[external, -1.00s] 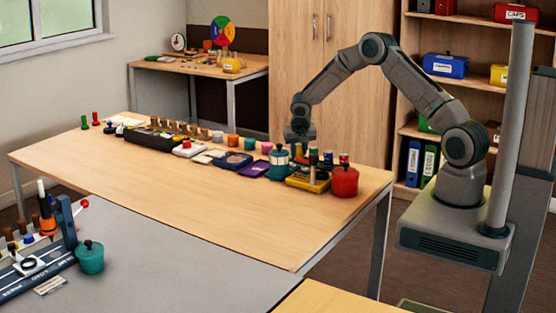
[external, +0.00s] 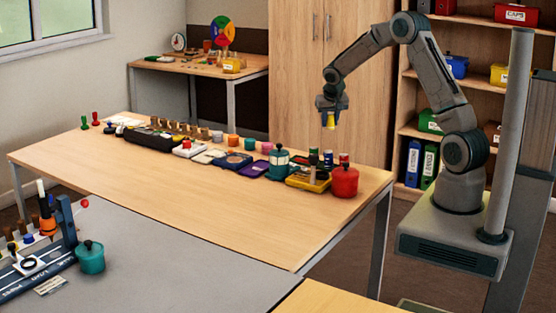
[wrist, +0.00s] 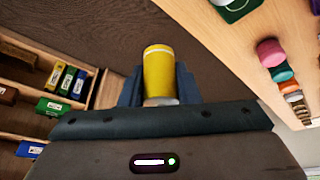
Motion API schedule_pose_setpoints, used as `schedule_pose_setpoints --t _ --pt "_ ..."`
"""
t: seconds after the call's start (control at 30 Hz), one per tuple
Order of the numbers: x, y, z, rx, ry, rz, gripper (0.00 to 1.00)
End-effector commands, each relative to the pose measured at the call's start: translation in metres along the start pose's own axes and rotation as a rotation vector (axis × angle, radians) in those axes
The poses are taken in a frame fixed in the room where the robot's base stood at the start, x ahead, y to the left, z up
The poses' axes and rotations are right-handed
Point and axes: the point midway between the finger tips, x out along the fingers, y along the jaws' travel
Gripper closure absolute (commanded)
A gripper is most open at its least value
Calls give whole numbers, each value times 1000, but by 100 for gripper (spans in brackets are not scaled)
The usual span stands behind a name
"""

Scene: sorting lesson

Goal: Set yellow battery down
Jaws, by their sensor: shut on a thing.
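The yellow battery (wrist: 159,75) is a short yellow cylinder with a pale band near one end. My gripper (external: 331,110) is shut on it and holds it in the air, above and behind the far right part of the wooden table (external: 190,196). In the external view the yellow battery (external: 331,121) hangs below the fingers, clear of everything. In the wrist view the fingers of my gripper (wrist: 158,85) press on its two sides, and the floor shows beyond it.
Below my gripper, a yellow tray (external: 308,184) with upright cylinders stands between a teal pot (external: 279,164) and a red pot (external: 345,181). Several stamps, jars and trays line the table's far side. The table's front half is clear. A cabinet (external: 316,60) stands behind.

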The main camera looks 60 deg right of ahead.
Motion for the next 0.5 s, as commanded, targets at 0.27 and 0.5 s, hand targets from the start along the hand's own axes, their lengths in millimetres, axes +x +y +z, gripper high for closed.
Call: schedule_pose_setpoints --t 0.27,0.5 --pt "-13 4 -6 1 4 0 96" --pt "-52 5 -22 -1 4 -2 96"
